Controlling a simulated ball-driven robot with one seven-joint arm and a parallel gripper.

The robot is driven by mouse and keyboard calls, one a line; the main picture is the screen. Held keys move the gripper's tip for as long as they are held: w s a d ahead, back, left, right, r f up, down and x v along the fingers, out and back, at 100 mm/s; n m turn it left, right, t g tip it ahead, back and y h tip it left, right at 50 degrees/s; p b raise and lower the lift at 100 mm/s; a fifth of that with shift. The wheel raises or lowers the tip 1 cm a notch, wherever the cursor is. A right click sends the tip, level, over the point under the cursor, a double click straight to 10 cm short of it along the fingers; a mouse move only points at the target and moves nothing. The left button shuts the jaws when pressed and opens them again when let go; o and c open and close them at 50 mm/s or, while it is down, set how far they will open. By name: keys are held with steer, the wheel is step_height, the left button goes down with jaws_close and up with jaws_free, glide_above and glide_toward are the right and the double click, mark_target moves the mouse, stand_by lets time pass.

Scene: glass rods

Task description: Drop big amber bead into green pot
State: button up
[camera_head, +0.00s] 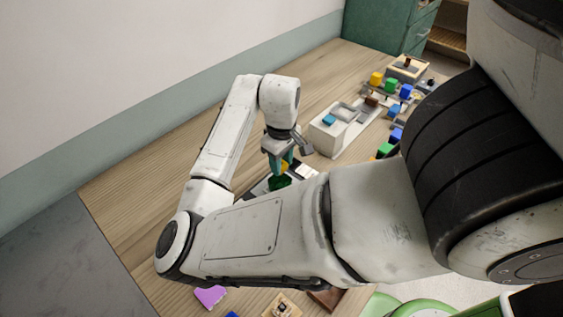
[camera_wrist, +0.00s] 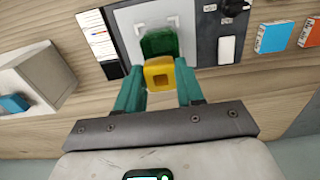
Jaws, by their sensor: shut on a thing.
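The amber bead (camera_wrist: 158,73), a yellow block with a squarish hollow in its face, is between the teal fingers of my gripper (camera_wrist: 160,84). My gripper is shut on it. The green pot (camera_wrist: 160,40) is just beyond the bead in the wrist view, on a pale square plate. In the head view my gripper (camera_head: 279,162) points down over the green pot (camera_head: 279,182), and a bit of the amber bead (camera_head: 284,165) shows between the fingers. My arm hides part of the area round the pot. The exact height of the bead over the pot is hard to tell.
A white box with a blue block (camera_head: 344,128) stands beyond my gripper. Several coloured blocks (camera_head: 391,87) stand at the far right of the wooden table (camera_head: 140,185). A purple piece (camera_head: 210,296) lies at the near edge. The table's left part is clear.

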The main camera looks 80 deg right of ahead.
steer(key=shift+f+b, duration=1.6)
steer(key=shift+f, duration=0.8)
steer(key=o, duration=1.1)
steer(key=shift+r, duration=0.15)
step_height(320, 180, up, 11)
steer(key=shift+f, duration=0.2)
